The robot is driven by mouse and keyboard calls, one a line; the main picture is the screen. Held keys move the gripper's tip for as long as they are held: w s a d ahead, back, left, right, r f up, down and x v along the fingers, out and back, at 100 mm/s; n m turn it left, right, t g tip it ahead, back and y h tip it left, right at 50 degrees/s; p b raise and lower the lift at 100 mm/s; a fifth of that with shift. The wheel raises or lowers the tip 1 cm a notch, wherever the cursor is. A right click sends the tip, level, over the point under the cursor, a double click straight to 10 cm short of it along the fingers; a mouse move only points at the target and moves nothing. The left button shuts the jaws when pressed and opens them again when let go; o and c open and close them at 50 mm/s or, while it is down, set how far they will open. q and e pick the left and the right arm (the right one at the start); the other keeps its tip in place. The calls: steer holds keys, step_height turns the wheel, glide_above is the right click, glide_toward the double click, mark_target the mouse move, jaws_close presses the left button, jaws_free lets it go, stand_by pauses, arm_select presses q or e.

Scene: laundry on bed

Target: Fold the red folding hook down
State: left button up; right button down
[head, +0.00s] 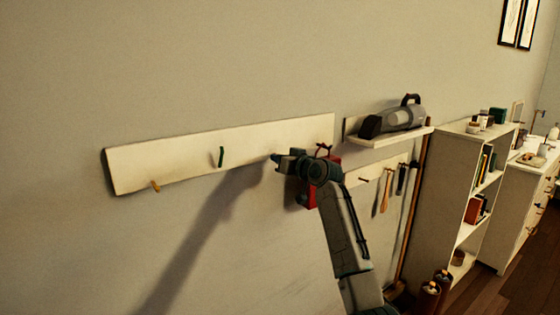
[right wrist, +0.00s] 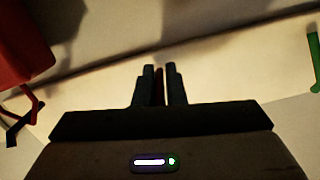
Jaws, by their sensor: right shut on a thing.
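A pale board (head: 130,163) is fixed to the wall and carries folding hooks. My right gripper (head: 275,158) is at the right part of the board. In the right wrist view its fingers (right wrist: 160,72) are closed around a thin dark-red piece (right wrist: 159,88), which looks like the red folding hook. The fingers hide most of it, so I cannot tell its angle. The green hook (head: 221,156) stands out from the board to the left; it also shows at the right edge of the right wrist view (right wrist: 314,60). My left gripper is not in view.
A yellow hook (head: 155,187) sits low on the board's left part. A red object (head: 308,195) hangs close behind my right arm. A shelf with a handheld vacuum (head: 398,118), hanging tools (head: 385,192) and a bookcase (head: 440,190) are to the right.

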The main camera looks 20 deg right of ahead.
steer(key=shift+r, duration=0.35)
steer(key=c, duration=1.7)
jaws_free()
steer(key=shift+o, duration=0.9)
steer(key=shift+w+f, duration=0.15)
steer(key=shift+f, duration=0.1)
steer(key=shift+s+d+f+b, duration=0.1)
steer(key=shift+s+d+b, duration=0.2)
steer(key=shift+s, duration=0.35)
steer(key=b+v, duration=0.2)
steer(key=v, duration=0.7)
steer(key=shift+s, duration=0.2)
steer(key=shift+d, duration=0.1)
